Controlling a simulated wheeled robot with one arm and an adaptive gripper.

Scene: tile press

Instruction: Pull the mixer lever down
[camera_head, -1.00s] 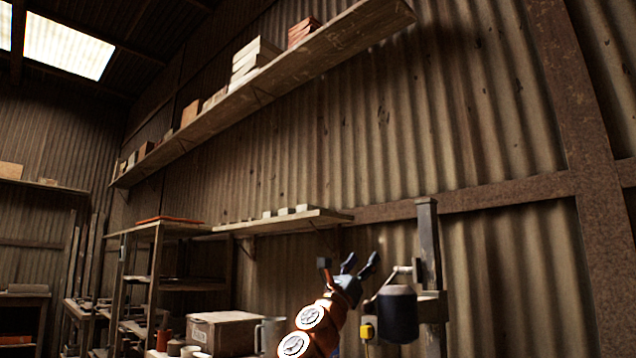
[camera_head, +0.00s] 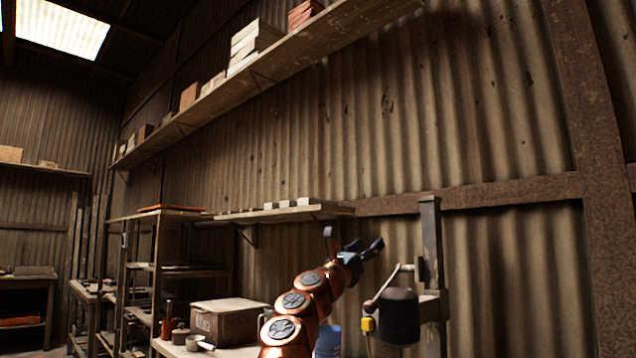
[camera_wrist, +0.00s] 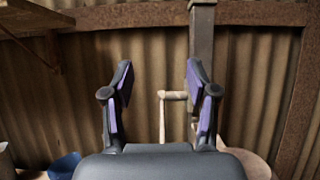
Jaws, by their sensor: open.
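The mixer (camera_head: 399,318) is a dark drum on a grey post in the head view. My gripper (camera_head: 365,246) is open and empty, up and left of the lever in the head view. Its two purple-padded fingers stand apart in the wrist view (camera_wrist: 160,85). I see no contact with the lever.
A workbench at lower left holds a box (camera_head: 229,322), a pan and small pots. A blue bucket (camera_head: 328,340) stands below my arm and also shows in the wrist view (camera_wrist: 63,166). A low shelf (camera_head: 285,213) hangs on the corrugated wall. The post (camera_head: 431,240) stands behind the lever.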

